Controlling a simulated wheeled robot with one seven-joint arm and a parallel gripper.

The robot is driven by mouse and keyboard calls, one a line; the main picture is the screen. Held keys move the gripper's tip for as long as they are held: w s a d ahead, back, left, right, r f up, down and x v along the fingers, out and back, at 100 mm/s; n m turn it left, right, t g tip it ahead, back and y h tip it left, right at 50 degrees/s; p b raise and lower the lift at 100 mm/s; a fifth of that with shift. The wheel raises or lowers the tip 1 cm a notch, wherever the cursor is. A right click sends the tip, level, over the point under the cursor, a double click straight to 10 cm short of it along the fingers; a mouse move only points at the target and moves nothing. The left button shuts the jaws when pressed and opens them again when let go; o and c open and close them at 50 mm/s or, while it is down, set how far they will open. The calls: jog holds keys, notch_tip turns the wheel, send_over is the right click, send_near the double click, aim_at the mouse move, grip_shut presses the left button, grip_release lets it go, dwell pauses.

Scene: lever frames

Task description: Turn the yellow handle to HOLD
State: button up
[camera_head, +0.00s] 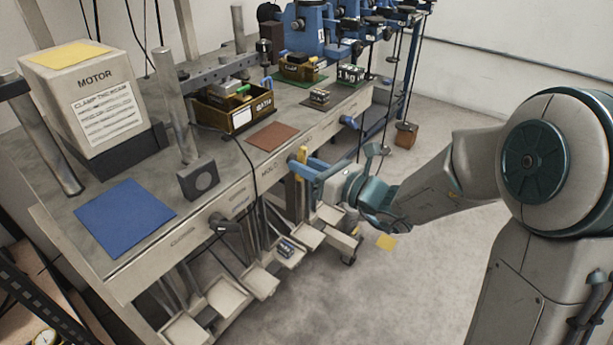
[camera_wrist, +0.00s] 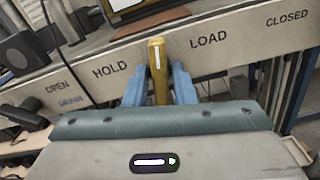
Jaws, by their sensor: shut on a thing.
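The yellow handle (camera_wrist: 158,55) stands at the bench's front panel (camera_wrist: 235,47), between my two blue fingers. In the wrist view its top lies between the HOLD label (camera_wrist: 110,70) and the LOAD label (camera_wrist: 208,40), about midway. In the head view the yellow handle (camera_head: 302,154) shows as a small tip at the front edge. My gripper (camera_wrist: 157,84) is shut on the handle. The handle's lower part and pivot are hidden behind my gripper body. OPEN (camera_wrist: 57,87) is printed left of HOLD, and CLOSED (camera_wrist: 287,18) right of LOAD.
A dark lever (camera_head: 228,232) sticks out of the front panel to the left. A black cable (camera_head: 249,160) hangs over the edge near HOLD. Several trays (camera_head: 228,297) hang below the bench. The floor (camera_head: 420,270) in front has free room.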

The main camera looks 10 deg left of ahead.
jog(key=n+b, duration=1.1)
jog(key=b, duration=0.4)
jog(key=shift+f, duration=0.15)
jog(key=shift+n+b, duration=0.3)
jog(key=shift+b, duration=0.15)
jog(key=o, duration=0.8)
jog(key=shift+d, duration=0.15)
jog(key=p+v, duration=0.2)
jog(key=v, duration=1.1)
jog(key=shift+s+d+p, duration=0.25)
jog(key=shift+d+p, duration=0.05)
jog(key=shift+p, duration=0.1)
